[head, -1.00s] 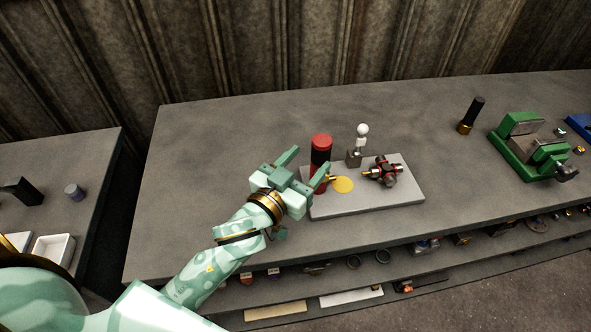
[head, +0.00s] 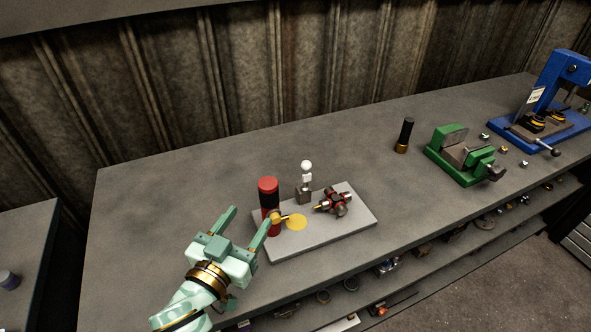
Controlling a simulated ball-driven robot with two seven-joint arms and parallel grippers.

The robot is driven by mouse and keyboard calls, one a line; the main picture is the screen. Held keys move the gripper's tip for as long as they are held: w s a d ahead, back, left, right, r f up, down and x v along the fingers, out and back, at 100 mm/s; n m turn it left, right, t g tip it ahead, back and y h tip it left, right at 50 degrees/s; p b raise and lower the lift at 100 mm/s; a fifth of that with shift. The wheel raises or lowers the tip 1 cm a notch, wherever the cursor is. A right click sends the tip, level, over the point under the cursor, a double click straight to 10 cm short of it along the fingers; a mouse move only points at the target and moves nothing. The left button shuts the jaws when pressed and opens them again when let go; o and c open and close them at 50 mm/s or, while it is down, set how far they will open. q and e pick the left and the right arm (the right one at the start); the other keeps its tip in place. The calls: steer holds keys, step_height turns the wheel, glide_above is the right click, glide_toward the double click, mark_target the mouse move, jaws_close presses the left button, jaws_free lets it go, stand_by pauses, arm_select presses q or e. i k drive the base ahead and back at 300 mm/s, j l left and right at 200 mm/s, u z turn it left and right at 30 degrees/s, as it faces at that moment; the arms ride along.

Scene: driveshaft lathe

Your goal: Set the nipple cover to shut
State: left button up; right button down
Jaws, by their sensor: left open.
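A universal joint (head: 337,202) with red caps lies on a light grey plate (head: 345,226) on the bench. A small gold fitting (head: 318,208) points left from it; I cannot make out a separate nipple cover or its position. My right gripper is not in view.
A grey block with a white ball-topped post (head: 304,187) stands at the plate's back edge. A black cylinder with a gold base (head: 404,135), a green vise (head: 463,156) and a blue machine (head: 553,105) stand to the right. The bench left of the plate is clear.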

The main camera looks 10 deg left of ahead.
mark_target(305, 165)
steer(key=j+z, duration=0.35)
steer(key=k+j+z, duration=0.15)
steer(key=z, duration=0.25)
steer(key=k+j+z, duration=0.1)
steer(key=j+z, duration=0.25)
steer(key=l, duration=0.1)
